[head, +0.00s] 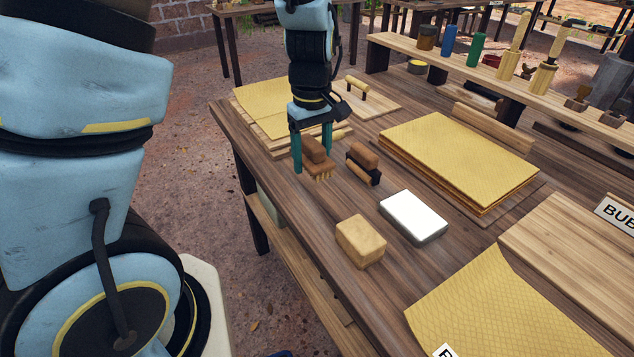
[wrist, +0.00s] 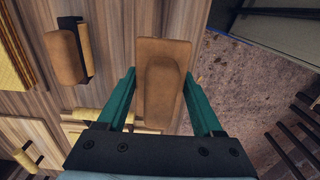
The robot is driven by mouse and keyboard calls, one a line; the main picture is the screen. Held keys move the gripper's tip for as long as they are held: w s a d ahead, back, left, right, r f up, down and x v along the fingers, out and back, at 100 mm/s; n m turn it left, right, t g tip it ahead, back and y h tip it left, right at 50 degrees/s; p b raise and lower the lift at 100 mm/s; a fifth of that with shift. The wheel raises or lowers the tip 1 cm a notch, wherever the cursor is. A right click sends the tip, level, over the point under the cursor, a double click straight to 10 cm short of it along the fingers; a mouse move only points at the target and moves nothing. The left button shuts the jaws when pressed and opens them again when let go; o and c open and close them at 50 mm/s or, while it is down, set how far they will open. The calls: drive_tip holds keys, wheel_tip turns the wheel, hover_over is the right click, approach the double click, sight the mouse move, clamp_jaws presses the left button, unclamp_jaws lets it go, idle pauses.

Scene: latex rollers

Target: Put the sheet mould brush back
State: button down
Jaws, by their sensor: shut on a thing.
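The sheet mould brush (head: 318,157) is a brown wooden block with a raised grip and pale bristles that point down. My gripper (head: 312,150) is shut on it, with one teal finger on either side. The brush is near the table's left edge; I cannot tell whether its bristles touch the table. In the wrist view the brush (wrist: 163,85) lies between the fingers of my gripper (wrist: 158,76), its bristles hidden beneath the block.
A dark-framed tool with a brown block (head: 363,160) stands close right of the brush. A tan block (head: 360,241), a white-topped block (head: 413,214) and a stack of yellow sheets (head: 460,155) are on the table (head: 300,230). A raised shelf (head: 450,65) runs along the back.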

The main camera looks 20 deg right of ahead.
sight(312, 141)
drive_tip(key=shift+f+p, duration=0.5)
drive_tip(key=shift+f, duration=3.5)
drive_tip(key=shift+f, duration=0.2)
drive_tip(key=shift+c, duration=0.2)
unclamp_jaws()
drive_tip(key=shift+r, duration=0.1)
wheel_tip(312, 141, up, 12)
drive_tip(key=shift+r+b, duration=0.1)
drive_tip(key=shift+b, duration=0.8)
drive_tip(key=w+a+r+m+t, duration=0.1)
drive_tip(key=a+m, duration=0.2)
drive_tip(key=a, duration=2.2)
drive_tip(key=shift+a+t, duration=0.2)
drive_tip(key=shift+t, duration=0.1)
